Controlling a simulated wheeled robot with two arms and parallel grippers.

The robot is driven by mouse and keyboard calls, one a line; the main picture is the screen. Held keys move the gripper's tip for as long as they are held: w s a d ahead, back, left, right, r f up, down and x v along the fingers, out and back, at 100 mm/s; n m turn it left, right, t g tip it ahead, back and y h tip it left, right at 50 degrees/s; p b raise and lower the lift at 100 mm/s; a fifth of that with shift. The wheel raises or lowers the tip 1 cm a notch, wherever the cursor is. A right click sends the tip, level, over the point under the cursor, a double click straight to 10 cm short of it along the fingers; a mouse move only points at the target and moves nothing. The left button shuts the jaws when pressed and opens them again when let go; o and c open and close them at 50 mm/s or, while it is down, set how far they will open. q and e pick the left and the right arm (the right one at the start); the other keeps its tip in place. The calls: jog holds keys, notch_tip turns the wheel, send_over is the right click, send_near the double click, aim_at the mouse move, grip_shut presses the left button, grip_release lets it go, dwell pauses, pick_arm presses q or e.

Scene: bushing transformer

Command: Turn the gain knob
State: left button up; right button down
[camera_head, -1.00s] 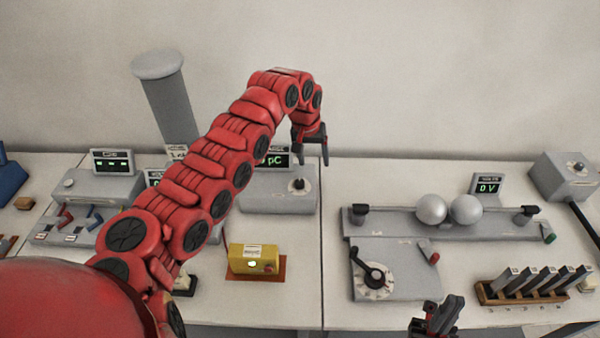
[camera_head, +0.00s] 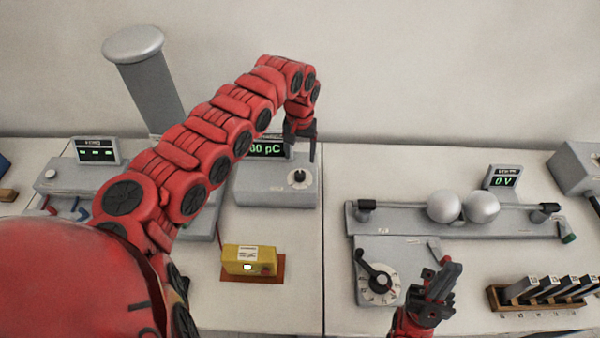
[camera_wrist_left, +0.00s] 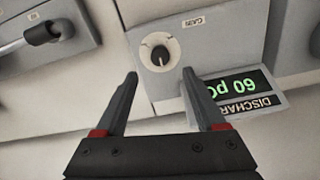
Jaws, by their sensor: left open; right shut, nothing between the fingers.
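The gain knob (camera_head: 299,177) is a small black knob with a white pointer on a grey box (camera_head: 270,192). In the left wrist view the knob (camera_wrist_left: 160,54) sits on a pale dial under a label reading GAIN. A display (camera_wrist_left: 240,92) beside it reads 60 pC, upside down. My left gripper (camera_head: 302,158) is open and empty above the back of the box. In its wrist view the fingers (camera_wrist_left: 158,82) point toward the knob, which lies beyond and between the tips, apart from them. My right gripper (camera_head: 447,278) is shut and empty at the front right.
A yellow box (camera_head: 245,261) stands in front of the grey box. To the right are a crank dial (camera_head: 380,283), two metal spheres (camera_head: 463,207) on a rail and a wooden rack (camera_head: 540,301). My left arm covers part of the left bench.

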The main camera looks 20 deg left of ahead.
aim_at(300, 173)
pick_arm(q)
notch_tip(300, 173, down, 8)
jog(key=b, duration=0.3)
jog(key=shift+b, duration=0.3)
jog(key=shift+f, duration=0.2)
jog(key=shift+r, duration=0.1)
grip_shut()
